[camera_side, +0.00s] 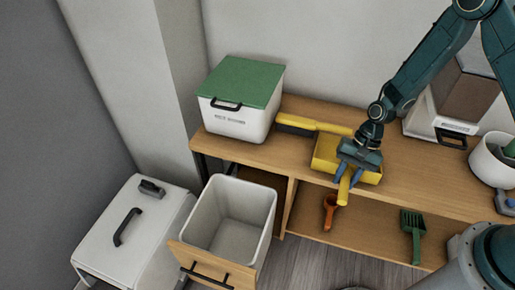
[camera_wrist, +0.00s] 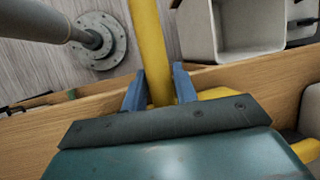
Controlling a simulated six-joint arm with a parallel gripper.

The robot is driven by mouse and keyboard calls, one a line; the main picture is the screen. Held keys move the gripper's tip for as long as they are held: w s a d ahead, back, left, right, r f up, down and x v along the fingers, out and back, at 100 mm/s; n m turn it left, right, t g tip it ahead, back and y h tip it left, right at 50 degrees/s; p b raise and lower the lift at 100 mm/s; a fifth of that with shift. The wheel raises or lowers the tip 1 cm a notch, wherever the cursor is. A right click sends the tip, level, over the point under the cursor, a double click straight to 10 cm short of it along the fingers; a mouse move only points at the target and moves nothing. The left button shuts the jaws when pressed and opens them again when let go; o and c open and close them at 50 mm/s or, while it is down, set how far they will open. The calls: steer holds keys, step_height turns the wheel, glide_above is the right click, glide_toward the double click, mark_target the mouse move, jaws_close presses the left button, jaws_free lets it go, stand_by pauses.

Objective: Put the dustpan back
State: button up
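The yellow dustpan (camera_side: 325,152) sits at the front of the wooden counter, its handle (camera_side: 343,193) sticking out over the front edge. My gripper (camera_side: 348,180) is above that edge, pointing down at the handle. In the wrist view the yellow handle (camera_wrist: 147,40) runs between my two blue fingers (camera_wrist: 160,85), one on each side and very close to it. I cannot tell whether both fingers press on it. My wrist hides part of the pan.
A yellow brush (camera_side: 312,124) lies behind the dustpan. A white bin with green lid (camera_side: 240,90) stands left. An open drawer bin (camera_side: 230,215) is below left. An orange scoop (camera_side: 330,210) and green tool (camera_side: 413,230) are at the lower shelf. A white pot (camera_side: 490,165) stands right.

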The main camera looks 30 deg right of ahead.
steer(key=shift+o, duration=1.4)
steer(key=shift+r, duration=0.15)
steer(key=v, duration=1.2)
steer(key=shift+a+r, duration=0.1)
steer(key=shift+r, duration=0.05)
steer(key=s+r+n+t+h, duration=0.2)
steer(key=s+r, duration=0.1)
steer(key=r, duration=0.6)
steer(key=s+r+n+t+h, duration=0.1)
steer(key=s+r+n, duration=0.25)
steer(key=r, duration=0.45)
steer(key=s+r+n+t+h, duration=0.1)
steer(key=s+r+t, duration=0.1)
steer(key=s, duration=0.4)
steer(key=s+d+r+n+t, duration=0.1)
steer(key=s+r+n+t, duration=0.1)
steer(key=s+r, duration=0.3)
steer(key=shift+s+d+r+h, duration=0.3)
steer(key=shift+s+h, duration=0.1)
steer(key=shift+s, duration=0.8)
